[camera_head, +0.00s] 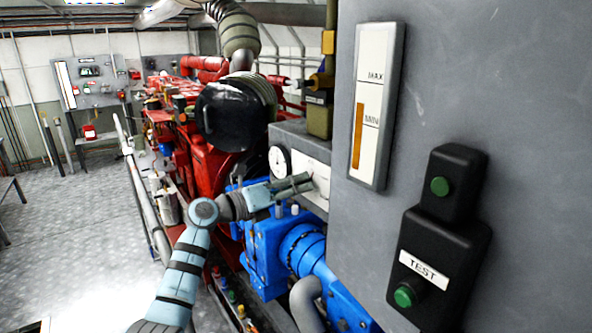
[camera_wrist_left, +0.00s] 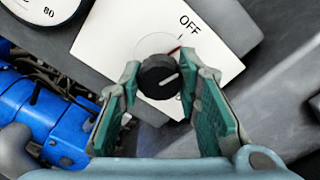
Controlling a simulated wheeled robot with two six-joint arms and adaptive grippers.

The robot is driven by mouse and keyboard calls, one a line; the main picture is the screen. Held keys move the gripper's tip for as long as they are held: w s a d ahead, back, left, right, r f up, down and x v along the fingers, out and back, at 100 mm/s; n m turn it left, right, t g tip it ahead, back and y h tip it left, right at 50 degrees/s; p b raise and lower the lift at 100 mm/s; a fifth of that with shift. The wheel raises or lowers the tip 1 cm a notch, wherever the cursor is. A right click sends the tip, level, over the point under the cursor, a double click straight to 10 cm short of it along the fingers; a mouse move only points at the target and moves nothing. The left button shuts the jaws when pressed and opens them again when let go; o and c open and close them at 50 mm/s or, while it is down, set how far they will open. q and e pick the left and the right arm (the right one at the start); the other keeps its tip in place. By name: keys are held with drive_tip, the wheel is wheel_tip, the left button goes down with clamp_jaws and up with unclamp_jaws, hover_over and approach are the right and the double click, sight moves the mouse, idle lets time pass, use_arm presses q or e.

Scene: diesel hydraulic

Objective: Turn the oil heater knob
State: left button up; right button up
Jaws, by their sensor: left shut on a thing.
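The oil heater knob (camera_wrist_left: 158,75) is a round black knob with a pale pointer line, on a white plate (camera_wrist_left: 222,68) marked OFF. In the head view my left gripper (camera_head: 306,183) reaches from the left to the white plate (camera_head: 318,176); the knob itself is hidden or too small to tell there. My right gripper is not in view.
A round gauge (camera_head: 279,162) sits left of the plate. Blue machinery (camera_head: 265,250) lies below, and a red engine (camera_head: 205,165) behind. A large grey cabinet with a level indicator (camera_head: 370,105) and black TEST box (camera_head: 437,265) fills the right. Open floor (camera_head: 70,240) lies left.

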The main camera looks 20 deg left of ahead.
use_arm(q)
drive_tip(key=shift+r+n+p, duration=0.15)
drive_tip(key=shift+n+p, duration=0.25)
drive_tip(key=shift+n, duration=1.2)
drive_tip(key=o, duration=1.1)
drive_tip(key=shift+o, duration=0.2)
drive_tip(key=shift+s+a, duration=0.1)
drive_tip(key=shift+a, duration=0.05)
